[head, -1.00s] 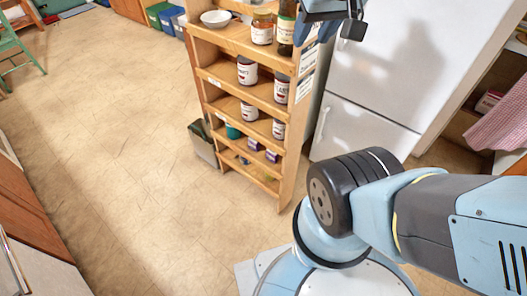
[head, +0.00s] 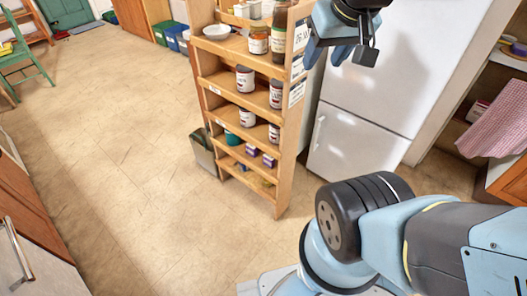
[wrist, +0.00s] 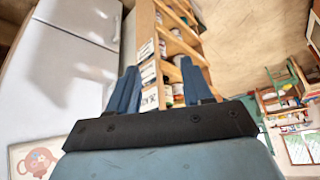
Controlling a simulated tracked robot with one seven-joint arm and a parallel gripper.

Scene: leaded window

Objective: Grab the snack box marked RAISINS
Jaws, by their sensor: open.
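Two small purple boxes, one at the left (head: 252,150) and one at the right (head: 269,160), sit on a low shelf of the wooden shelf unit in the head view. Their lettering is too small to read, so I cannot tell whether either is marked RAISINS. My gripper (head: 333,52) is high at the right of the unit, in front of the fridge, well above the boxes. In the wrist view my gripper (wrist: 160,72) has its two blue fingers apart with nothing held between them. The shelf unit shows tilted beyond them.
The wooden shelf unit (head: 286,172) holds jars, cans, a bottle and a white bowl (head: 217,31). A white fridge (head: 360,145) stands right behind it. A grey bin (head: 204,155) is at its left. The floor (head: 130,165) at left is clear.

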